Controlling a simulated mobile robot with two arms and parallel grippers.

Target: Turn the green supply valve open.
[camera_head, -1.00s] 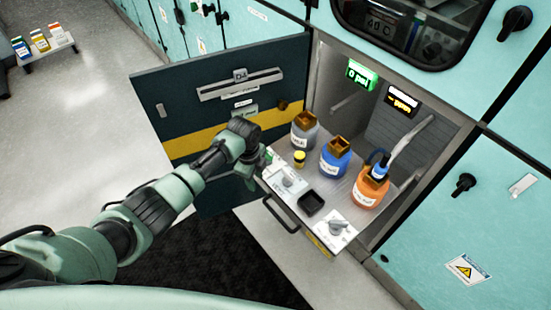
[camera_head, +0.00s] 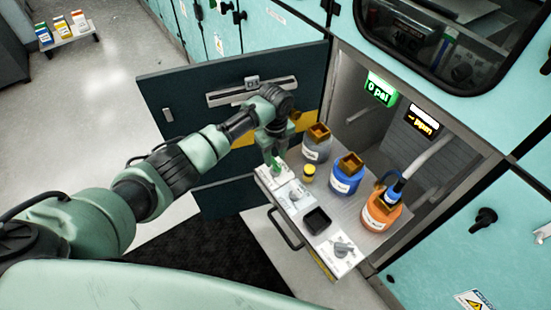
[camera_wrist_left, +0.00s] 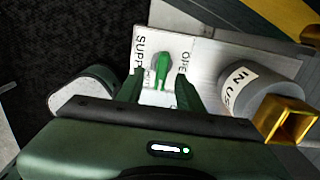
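The green supply valve (camera_wrist_left: 161,70) is a small handle on a white plate (camera_wrist_left: 205,52) lettered "SUPPLY" and "OPEN" in the left wrist view. My left gripper (camera_wrist_left: 160,86) is open, with one dark green finger on each side of the handle. I cannot tell whether either finger touches it. In the head view the left gripper points down at the far left end of the pull-out shelf (camera_head: 335,230), and the arm hides part of the valve. A green display (camera_head: 380,89) in the cabinet reads "0 psi". My right gripper is not in view.
On the shelf stand a grey bottle (camera_head: 317,148), a blue bottle (camera_head: 345,178), an orange bottle (camera_head: 382,212) with a tube, and a small yellow-capped vial (camera_head: 308,174). An open dark door (camera_head: 180,130) is behind my arm.

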